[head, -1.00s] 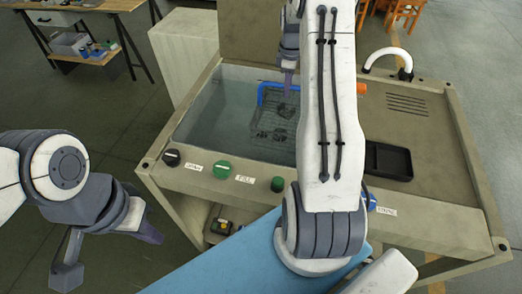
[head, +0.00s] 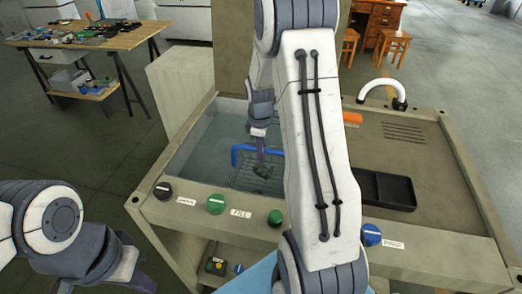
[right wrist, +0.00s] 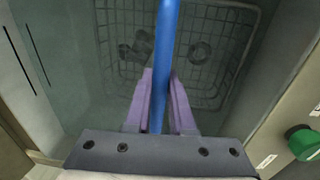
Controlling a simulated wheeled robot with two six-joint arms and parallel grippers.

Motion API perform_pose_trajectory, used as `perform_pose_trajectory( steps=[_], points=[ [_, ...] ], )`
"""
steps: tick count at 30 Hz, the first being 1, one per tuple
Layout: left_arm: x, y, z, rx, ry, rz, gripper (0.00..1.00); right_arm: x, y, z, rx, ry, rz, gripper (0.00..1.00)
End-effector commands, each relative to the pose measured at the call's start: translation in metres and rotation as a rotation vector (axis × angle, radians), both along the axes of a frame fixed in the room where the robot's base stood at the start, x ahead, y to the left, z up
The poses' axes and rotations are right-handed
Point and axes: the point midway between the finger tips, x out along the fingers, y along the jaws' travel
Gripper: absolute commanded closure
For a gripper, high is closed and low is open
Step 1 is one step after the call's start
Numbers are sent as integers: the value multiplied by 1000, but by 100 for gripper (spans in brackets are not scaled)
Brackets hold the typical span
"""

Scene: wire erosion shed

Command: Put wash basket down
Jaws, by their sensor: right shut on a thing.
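The wash basket (head: 246,172) is a dark wire mesh basket with a blue handle (head: 238,153), inside the grey tank (head: 182,160) of the wash station. My right gripper (head: 262,165) is shut on the blue handle, which also shows in the right wrist view (right wrist: 165,60). The basket's mesh (right wrist: 225,75) lies beyond the fingers there, with a few dark parts in it, dimmed as if under liquid. I cannot tell whether it touches the tank floor. My right arm hides the tank's right part. My left gripper (head: 110,280) hangs empty at lower left, cut by the frame edge.
Knobs, including a green one (head: 216,204), line the station's front panel. A black tray (head: 385,189) and a white curved spout (head: 380,88) are on its right side. A workbench (head: 90,40) stands back left. Open floor lies left of the station.

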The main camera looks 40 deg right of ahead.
Motion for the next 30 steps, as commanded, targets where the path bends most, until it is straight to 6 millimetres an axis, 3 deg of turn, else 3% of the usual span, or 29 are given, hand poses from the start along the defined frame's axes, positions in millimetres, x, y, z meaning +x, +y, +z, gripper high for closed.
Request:
perform_pose_trajectory(
  steps=[17, 27, 28, 30],
  points=[
    [0, 0, 2, 0, 0, 0, 100, 1, -1, -53, -1, -2, 0, 100],
    [0, 0, 1, 0, 0, 0, 100, 1, -1, -57, -2, -5, 0, 100],
    [0, 0, 1, 0, 0, 0, 100, 0, 0, -58, 0, 0, 0, 67],
    [0, 0, 1, 0, 0, 0, 100, 0, 0, -58, 0, 0, 0, 48]
  ],
)
